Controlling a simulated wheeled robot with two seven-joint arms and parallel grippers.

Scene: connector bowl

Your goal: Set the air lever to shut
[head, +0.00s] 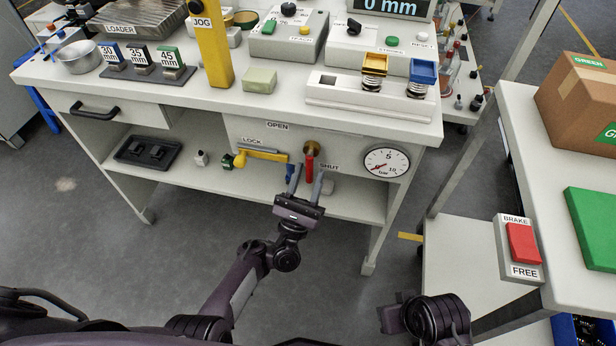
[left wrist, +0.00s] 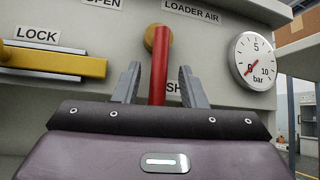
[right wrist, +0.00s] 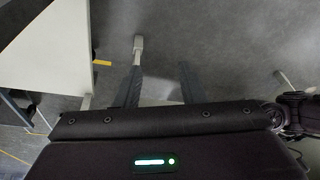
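The air lever (head: 309,170) is a red handle on a brass hub under the table front. It points down, close to the SHUT label (head: 329,167); the OPEN label (head: 278,126) is above left. In the left wrist view the lever (left wrist: 159,65) stands between the fingers of my left gripper (left wrist: 160,88). Those fingers are open, with a gap showing on each side of the lever. My left gripper also shows in the head view (head: 305,184). The pressure gauge (head: 386,162) has its needle near 0. My right gripper (right wrist: 157,88) is open and empty over the floor.
A yellow lock bar (head: 265,154) sits left of the lever. A shelf (head: 230,182) below holds a black tray (head: 149,152) and small parts. A side table (head: 520,120) with a red brake button (head: 522,242) stands at the right. The floor in front is clear.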

